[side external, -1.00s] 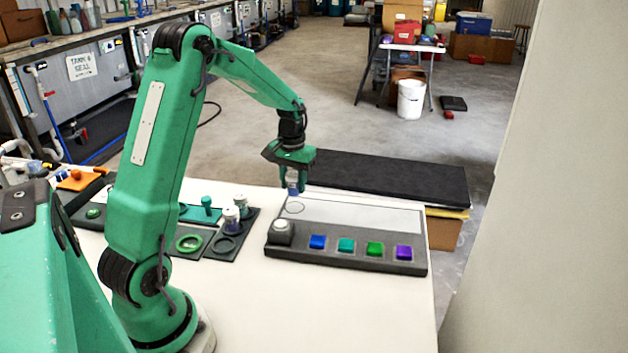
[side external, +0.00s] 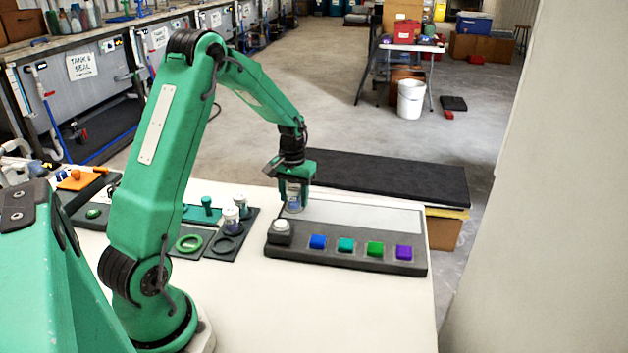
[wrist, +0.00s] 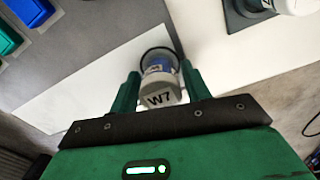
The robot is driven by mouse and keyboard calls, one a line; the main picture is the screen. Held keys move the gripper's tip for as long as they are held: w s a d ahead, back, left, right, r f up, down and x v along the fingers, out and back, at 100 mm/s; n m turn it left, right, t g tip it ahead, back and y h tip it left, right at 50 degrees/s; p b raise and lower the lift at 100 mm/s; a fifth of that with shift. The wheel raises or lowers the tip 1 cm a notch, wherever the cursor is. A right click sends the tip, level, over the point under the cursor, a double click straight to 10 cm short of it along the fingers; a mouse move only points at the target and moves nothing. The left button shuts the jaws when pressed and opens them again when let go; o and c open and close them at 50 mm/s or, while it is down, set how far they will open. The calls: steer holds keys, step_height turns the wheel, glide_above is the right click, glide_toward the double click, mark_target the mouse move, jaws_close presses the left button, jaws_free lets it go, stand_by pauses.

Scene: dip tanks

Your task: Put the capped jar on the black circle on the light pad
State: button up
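The capped jar (wrist: 160,88), with a pale cap marked W7 and blue lower down, is between the two fingers of my gripper (wrist: 161,80). In the side view my gripper (side external: 295,198) is shut on the jar (side external: 293,193), which is roughly upright over the left end of the light pad (side external: 365,215). The black circle (wrist: 159,49) shows around the jar's far end in the wrist view, on the light pad (wrist: 85,85). Most of the circle is hidden by the jar in the side view. I cannot tell whether the jar's base touches the pad.
A grey panel (side external: 340,258) with blue, teal, green and purple square buttons lies in front of the pad. A white round knob (side external: 281,226) stands at its left. Dark trays left of it hold jars (side external: 231,218) and a green ring (side external: 189,243). The white table is clear in front.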

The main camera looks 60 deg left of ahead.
mark_target(294, 188)
steer(key=shift+o, duration=0.7)
steer(key=shift+r, duration=0.1)
step_height(294, 188, up, 12)
stand_by(0.3)
steer(key=shift+d+r, duration=0.1)
steer(key=shift+r, duration=0.05)
stand_by(0.4)
